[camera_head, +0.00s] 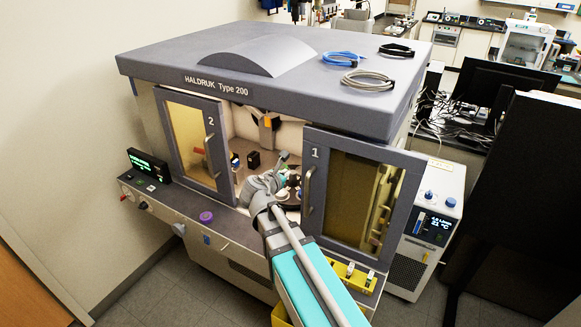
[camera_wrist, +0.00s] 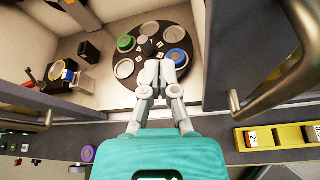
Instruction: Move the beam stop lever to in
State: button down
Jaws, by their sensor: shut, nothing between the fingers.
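My gripper (camera_wrist: 160,68) is shut and empty, its fingertips over the near part of a dark round plate (camera_wrist: 150,52). In the head view my gripper (camera_head: 281,160) reaches through the opening between the two doors. Left of it inside the chamber, in the wrist view, stand a black block (camera_wrist: 88,52) and a small mount with a yellow and blue ring (camera_wrist: 62,72). A thin dark upright piece with a red part (camera_wrist: 28,78) stands beside that mount; I cannot tell whether it is the beam stop lever. No lever marking is readable.
Door 2 (camera_head: 187,140) is left of the opening and door 1 (camera_head: 355,190) right; their handles (camera_wrist: 28,120) and (camera_wrist: 285,60) flank my gripper. The plate holds several discs. A purple knob (camera_head: 206,216) and a yellow rack (camera_head: 352,277) are on the front ledge.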

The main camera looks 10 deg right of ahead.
jog(key=shift+s+a, duration=0.5)
jog(key=shift+s, duration=0.15)
dwell(0.3)
dwell(0.7)
